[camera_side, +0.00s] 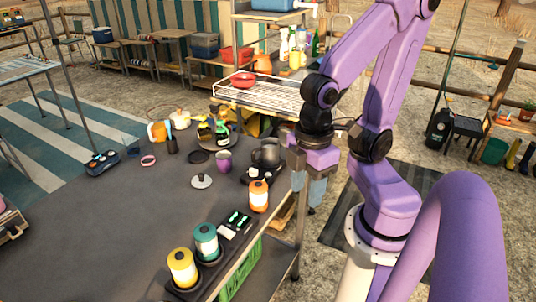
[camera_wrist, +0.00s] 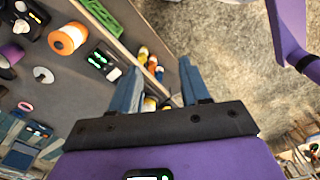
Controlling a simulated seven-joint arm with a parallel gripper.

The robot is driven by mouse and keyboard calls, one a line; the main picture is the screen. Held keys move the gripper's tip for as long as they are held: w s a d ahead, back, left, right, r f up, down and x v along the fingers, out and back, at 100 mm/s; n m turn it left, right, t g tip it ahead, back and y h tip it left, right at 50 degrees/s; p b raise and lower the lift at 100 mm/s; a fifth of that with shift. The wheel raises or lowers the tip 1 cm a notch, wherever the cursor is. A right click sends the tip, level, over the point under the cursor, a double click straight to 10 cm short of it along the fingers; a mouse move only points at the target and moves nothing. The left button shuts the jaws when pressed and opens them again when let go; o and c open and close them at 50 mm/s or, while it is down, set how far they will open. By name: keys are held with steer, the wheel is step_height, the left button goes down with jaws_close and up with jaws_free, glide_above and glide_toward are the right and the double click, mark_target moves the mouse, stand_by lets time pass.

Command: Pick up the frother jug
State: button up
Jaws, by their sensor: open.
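A dark grey, rounded jug (camera_side: 267,154) stands upright near the table's right edge in the side view. It looks like the frother jug, but it is small and I cannot be certain. My gripper (camera_side: 307,182) points down just beyond that edge, to the right of the jug and apart from it. In the wrist view my gripper (camera_wrist: 160,76) has its two fingers spread, with no object held between them. The jug is not clearly recognisable in the wrist view.
A wire rack (camera_side: 265,94) is behind. The table's left middle is largely clear.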

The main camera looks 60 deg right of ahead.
steer(key=o, duration=0.5)
steer(key=shift+o, duration=0.2)
steer(key=w+d+r+m, duration=0.1)
steer(key=w+d+m, duration=0.1)
steer(key=w+m, duration=0.5)
steer(key=w+d+m, duration=0.3)
steer(key=w, duration=0.8)
steer(key=m, duration=0.9)
glide_above(265, 154)
steer(key=w+a, duration=0.1)
steer(key=w, duration=0.1)
steer(key=shift+g+h, duration=0.3)
steer(key=shift+h, duration=0.1)
steer(key=f, duration=1.2)
steer(key=shift+w+f, duration=0.3)
steer(key=shift+f, duration=3)
